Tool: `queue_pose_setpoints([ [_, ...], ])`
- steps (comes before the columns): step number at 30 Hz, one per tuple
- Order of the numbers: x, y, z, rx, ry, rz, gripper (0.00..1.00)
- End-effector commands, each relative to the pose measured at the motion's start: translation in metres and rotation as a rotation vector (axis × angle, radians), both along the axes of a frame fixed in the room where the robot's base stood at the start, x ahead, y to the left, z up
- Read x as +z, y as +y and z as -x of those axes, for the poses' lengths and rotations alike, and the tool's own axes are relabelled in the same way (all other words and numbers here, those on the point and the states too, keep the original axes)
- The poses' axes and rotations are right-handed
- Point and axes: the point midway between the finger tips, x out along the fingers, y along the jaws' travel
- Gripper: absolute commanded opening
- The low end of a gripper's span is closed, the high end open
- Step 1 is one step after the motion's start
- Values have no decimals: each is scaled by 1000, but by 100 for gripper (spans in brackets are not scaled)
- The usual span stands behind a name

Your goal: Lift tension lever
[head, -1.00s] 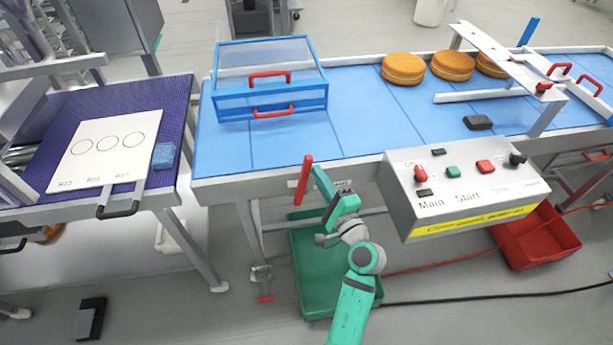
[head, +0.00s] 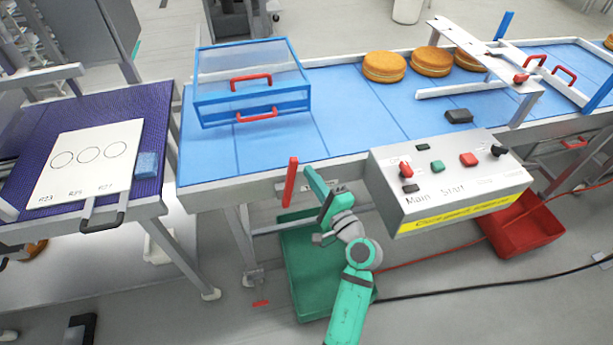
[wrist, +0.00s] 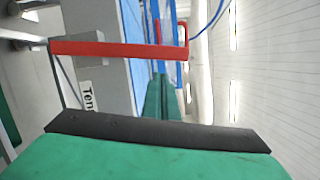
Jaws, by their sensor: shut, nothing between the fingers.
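The tension lever (head: 290,182) is a red bar at the front edge of the blue conveyor, left of the control box, and stands near upright in the head view. In the wrist view the red lever (wrist: 120,48) runs across the upper left, above a label reading "Ten" with the rest hidden. My gripper (head: 308,172) is shut and empty, just right of the lever in the head view, with a small gap showing there. In the wrist view my gripper's green fingers (wrist: 161,88) point past the lever's right part; whether they touch it I cannot tell.
The control box (head: 450,190) with knobs and buttons stands right of my gripper. A green crate (head: 305,270) and a red crate (head: 522,228) lie below. A blue guard (head: 252,85) and several filled rounds (head: 384,67) are on the conveyor (head: 350,125).

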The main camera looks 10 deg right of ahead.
Motion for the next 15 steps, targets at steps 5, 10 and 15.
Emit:
queue_pose_setpoints([
  [5,-6,-25,21,-7,3,0,0],
  [10,-7,-35,53,-6,3,0,0],
  [15,-8,-43,78,-6,2,0,0],
])
